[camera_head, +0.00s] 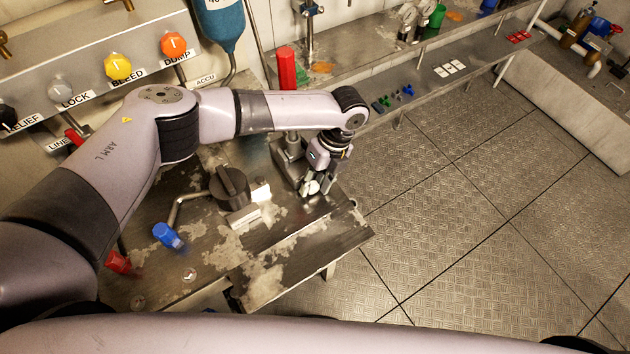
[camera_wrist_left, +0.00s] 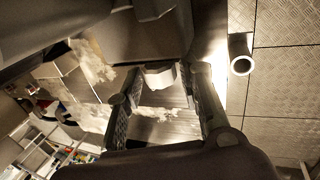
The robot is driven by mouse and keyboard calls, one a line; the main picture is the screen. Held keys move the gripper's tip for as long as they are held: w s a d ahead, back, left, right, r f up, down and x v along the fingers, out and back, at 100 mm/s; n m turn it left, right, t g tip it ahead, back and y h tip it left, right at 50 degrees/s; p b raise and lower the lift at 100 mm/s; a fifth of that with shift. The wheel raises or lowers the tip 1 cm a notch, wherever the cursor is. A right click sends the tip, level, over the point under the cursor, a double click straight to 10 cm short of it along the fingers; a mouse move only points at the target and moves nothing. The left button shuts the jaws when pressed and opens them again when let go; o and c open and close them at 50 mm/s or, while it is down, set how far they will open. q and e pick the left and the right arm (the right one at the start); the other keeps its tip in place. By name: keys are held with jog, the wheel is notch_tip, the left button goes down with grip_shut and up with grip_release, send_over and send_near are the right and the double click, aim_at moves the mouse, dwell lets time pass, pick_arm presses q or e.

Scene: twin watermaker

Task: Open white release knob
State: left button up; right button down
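The white release knob (camera_head: 312,187) is small and pale, at the right part of the worn metal bench, low in front of a grey metal block. My left gripper (camera_head: 316,187) reaches down over it, with its fingers at either side. In the left wrist view the white knob (camera_wrist_left: 158,75) lies between the far ends of the open fingers (camera_wrist_left: 163,82). A gap seems to remain beside it, and contact cannot be told. The gripper partly hides the knob in the head view. My right gripper is out of view.
A black round knob (camera_head: 230,186) and a bent pipe with a blue handle (camera_head: 166,235) stand left of the gripper. A red upright handle (camera_head: 286,68) rises behind my arm. The valve panel with a yellow knob (camera_head: 118,66) is at the back left. Open floor (camera_head: 470,220) lies right.

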pick_arm(q)
grip_shut()
jog(key=p, duration=0.1)
jog(key=h+p, duration=0.1)
jog(key=shift+s+a+r+t+p, duration=0.2)
jog(key=shift+r+t+p, duration=0.1)
jog(key=shift+t+p, duration=0.1)
jog(key=shift+w+f+t+h+p, duration=0.1)
jog(key=shift+f+t+h+p, duration=0.1)
jog(key=shift+t+h+p, duration=0.35)
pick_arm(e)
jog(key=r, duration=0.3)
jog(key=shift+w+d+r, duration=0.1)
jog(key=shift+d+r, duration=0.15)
pick_arm(q)
grip_release()
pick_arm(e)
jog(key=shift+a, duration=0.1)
